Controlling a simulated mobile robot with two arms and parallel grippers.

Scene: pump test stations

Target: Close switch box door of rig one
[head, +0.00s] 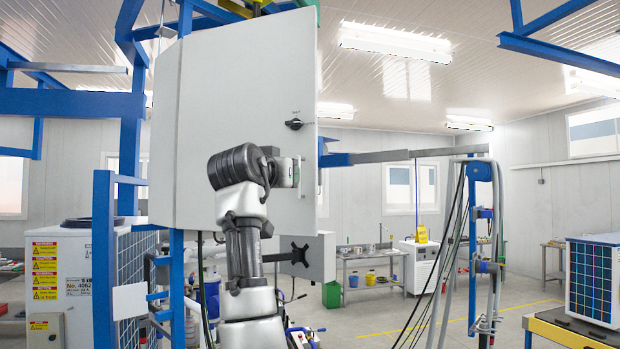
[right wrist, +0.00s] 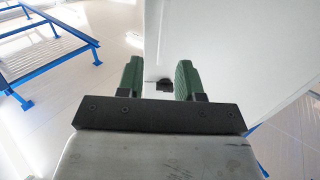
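The switch box (head: 165,150) is large and light grey. Its door (head: 240,85) faces me at the upper left of the head view, with a black rotary switch (head: 293,124) near its right edge. I cannot tell whether the door is fully shut. My right gripper (head: 300,175) is at the lower right part of the door, partly hidden by its own wrist. In the right wrist view its two green-padded fingers (right wrist: 158,80) are apart, with the pale door panel (right wrist: 235,45) beyond and a small dark part (right wrist: 163,86) between them. Contact is unclear. My left gripper is out of view.
Blue frame posts (head: 103,250) stand left of and below the box. A smaller grey box (head: 318,257) sits under the door. Hoses (head: 450,240) hang from a stand on the right. A workbench (head: 372,262) is at the back, with open floor before it.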

